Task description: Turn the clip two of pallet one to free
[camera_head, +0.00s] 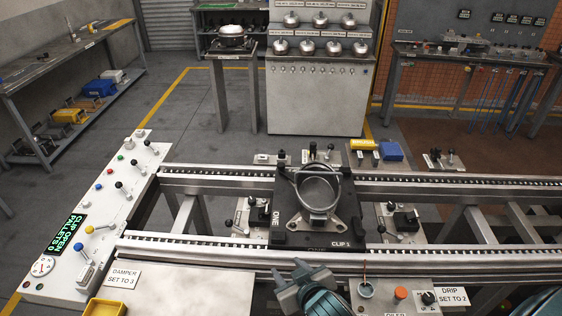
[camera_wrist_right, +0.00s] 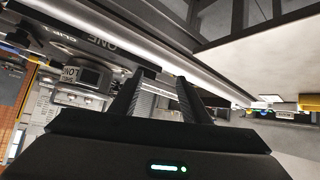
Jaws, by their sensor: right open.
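Pallet one (camera_head: 290,238) is a black plate on the conveyor rails, marked ONE, with a CLIP 1 label on its front right. It carries an open grey metal shell (camera_head: 318,192) on a bracket. No label for clip two is readable; dark knobs show at the pallet's far side, but I cannot tell which is clip two. My right gripper (camera_head: 290,276) is open and empty, in front of the pallet by the near rail. In the right wrist view its fingers (camera_wrist_right: 166,76) are apart, with the ONE pallet (camera_wrist_right: 85,25) at upper left. My left gripper is not in view.
The near rail (camera_head: 215,250) and far rail (camera_head: 440,186) run across the scene. A control panel (camera_head: 95,215) on the left reads CLIP OPEN, PALLETS 0. A DRIP SET TO 2 station (camera_head: 452,297) is at lower right. A yellow bin (camera_head: 104,307) is at lower left.

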